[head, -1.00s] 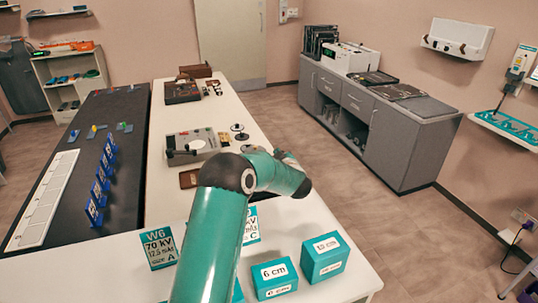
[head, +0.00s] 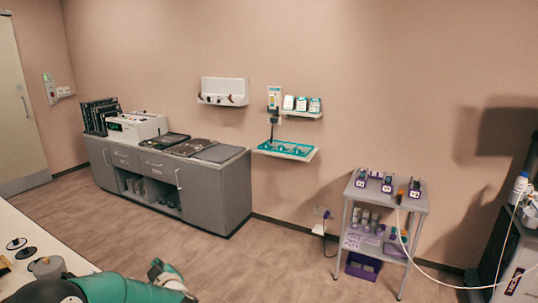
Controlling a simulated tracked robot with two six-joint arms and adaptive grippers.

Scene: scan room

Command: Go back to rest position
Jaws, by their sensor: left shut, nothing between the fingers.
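My left arm comes in at the bottom left of the head view, teal with dark joints. Its gripper (head: 168,275) is at the end of the arm, low in the picture, shut and empty. It is in front of the open floor, to the right of the white table (head: 28,232). My right gripper is not in view.
A grey cabinet (head: 205,192) with a white device (head: 137,126) on top stands along the back wall. A small cart (head: 350,216) with several items stands at the right. A teal tray (head: 288,148) sits on a wall shelf. The floor between is clear.

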